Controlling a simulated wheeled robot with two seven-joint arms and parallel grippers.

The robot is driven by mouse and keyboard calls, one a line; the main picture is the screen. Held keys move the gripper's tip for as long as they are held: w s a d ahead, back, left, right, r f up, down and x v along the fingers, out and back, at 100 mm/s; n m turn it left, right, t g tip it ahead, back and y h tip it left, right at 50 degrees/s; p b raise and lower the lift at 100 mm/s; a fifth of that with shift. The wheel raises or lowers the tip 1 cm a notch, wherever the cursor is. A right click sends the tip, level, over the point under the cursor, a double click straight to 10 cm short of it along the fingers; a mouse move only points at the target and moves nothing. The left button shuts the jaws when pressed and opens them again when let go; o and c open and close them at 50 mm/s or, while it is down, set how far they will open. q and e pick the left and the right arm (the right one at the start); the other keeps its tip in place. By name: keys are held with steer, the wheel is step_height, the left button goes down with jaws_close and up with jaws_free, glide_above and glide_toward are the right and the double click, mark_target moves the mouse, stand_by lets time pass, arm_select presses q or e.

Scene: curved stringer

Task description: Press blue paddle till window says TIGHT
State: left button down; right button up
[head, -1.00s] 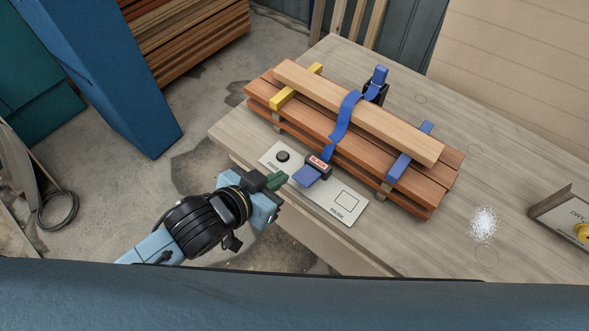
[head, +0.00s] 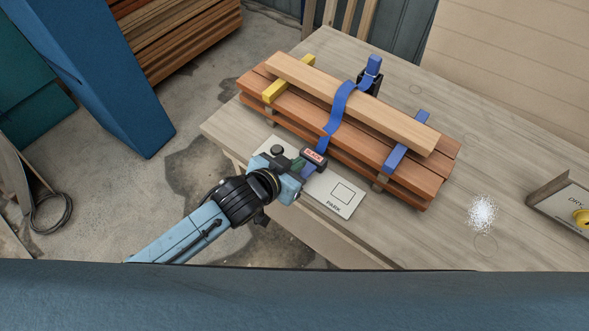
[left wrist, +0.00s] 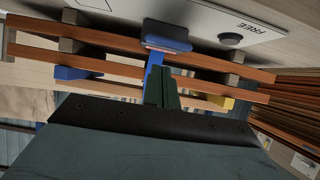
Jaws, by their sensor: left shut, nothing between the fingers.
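The blue paddle (head: 308,171) sticks out from a small dark ratchet housing (head: 315,155) on the white plate, and my gripper hides most of it. The housing's window shows red lettering that looks like SLACK. A blue strap (head: 338,112) runs from the housing over the stacked boards (head: 345,100). My left gripper (head: 299,162) is shut and empty, its green fingertips at the paddle, close to the housing. I cannot tell whether they touch it. In the left wrist view the shut fingers (left wrist: 162,88) point toward the strap and housing (left wrist: 166,36). My right gripper is not in view.
The plate (head: 336,192) has a PARK square and a black round knob (head: 277,150) at the FREE end. Yellow (head: 288,80) and blue (head: 406,145) blocks cross the boards. White powder (head: 482,213) and a box marked DRY (head: 565,205) are at the right.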

arm_select(q)
steer(key=shift+s+a+f, duration=0.15)
steer(key=shift+s+f, duration=0.1)
steer(key=shift+f, duration=0.55)
steer(key=b, duration=0.1)
steer(key=f+t+h+b, duration=0.1)
steer(key=f+b, duration=0.1)
steer(key=b, duration=0.1)
steer(key=shift+s+a+t, duration=0.25)
steer(key=shift+s+t, duration=0.05)
steer(key=shift+s, duration=0.05)
steer(key=shift+s+a+f+h, duration=0.1)
steer(key=shift+f+h, duration=0.05)
steer(key=shift+h, duration=0.15)
steer(key=shift+p, duration=0.3)
steer(key=shift+r+p, duration=0.3)
steer(key=shift+r, duration=0.05)
steer(key=s+a+r+p, duration=0.4)
steer(key=s+a+r, duration=0.1)
steer(key=s+r, duration=0.1)
steer(key=shift+s+a+r+t, duration=0.15)
steer(key=shift+s+a+t, duration=0.15)
steer(key=shift+s, duration=0.55)
